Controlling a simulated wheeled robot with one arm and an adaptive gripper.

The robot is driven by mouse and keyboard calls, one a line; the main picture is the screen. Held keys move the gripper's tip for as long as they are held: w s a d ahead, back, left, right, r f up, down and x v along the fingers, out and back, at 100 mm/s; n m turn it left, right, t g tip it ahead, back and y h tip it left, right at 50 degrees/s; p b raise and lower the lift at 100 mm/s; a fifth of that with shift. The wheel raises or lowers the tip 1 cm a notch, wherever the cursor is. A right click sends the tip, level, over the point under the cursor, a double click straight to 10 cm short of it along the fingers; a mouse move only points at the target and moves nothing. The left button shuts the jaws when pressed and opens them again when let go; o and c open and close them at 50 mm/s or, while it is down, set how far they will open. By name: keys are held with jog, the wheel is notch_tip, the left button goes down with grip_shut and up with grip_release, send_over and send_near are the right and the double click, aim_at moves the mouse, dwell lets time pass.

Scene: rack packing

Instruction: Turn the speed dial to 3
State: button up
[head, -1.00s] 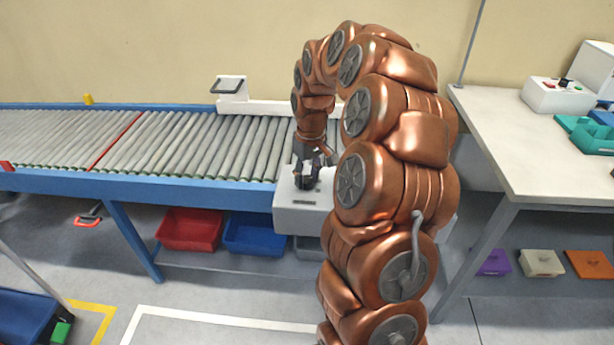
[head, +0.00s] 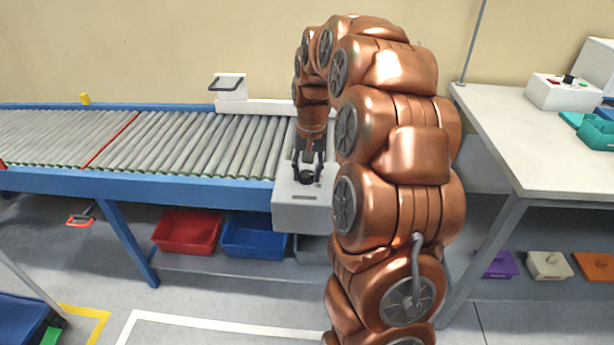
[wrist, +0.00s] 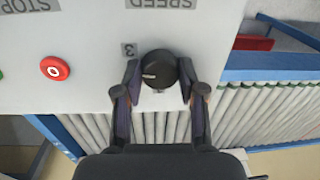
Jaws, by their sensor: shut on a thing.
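The black speed dial (wrist: 158,68) sits on the light control box (wrist: 90,95), under the upside-down SPEED label (wrist: 162,3) in the wrist view. Its short pale mark is on its left side. A small grey label reading 3 (wrist: 129,50) is just up and left of the dial. My gripper (wrist: 160,77) is shut on the dial, one finger on each side. In the head view my gripper (head: 308,166) reaches down over the control box (head: 303,213) at the conveyor's front edge. Other dial numbers are not visible.
A red button (wrist: 55,68) near a STOP label (wrist: 15,6) is left of the dial. The roller conveyor (head: 190,145) extends left. A white table (head: 540,160) is at right. Red (head: 188,230) and blue (head: 255,237) bins sit beneath the conveyor.

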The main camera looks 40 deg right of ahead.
aim_at(310, 175)
jog(key=shift+m+b, duration=0.5)
jog(key=shift+m, duration=1.7)
jog(key=o, duration=1.1)
jog(key=shift+o, duration=0.2)
notch_tip(310, 175, up, 12)
jog(key=shift+s+d, duration=0.15)
jog(key=shift+s, duration=0.2)
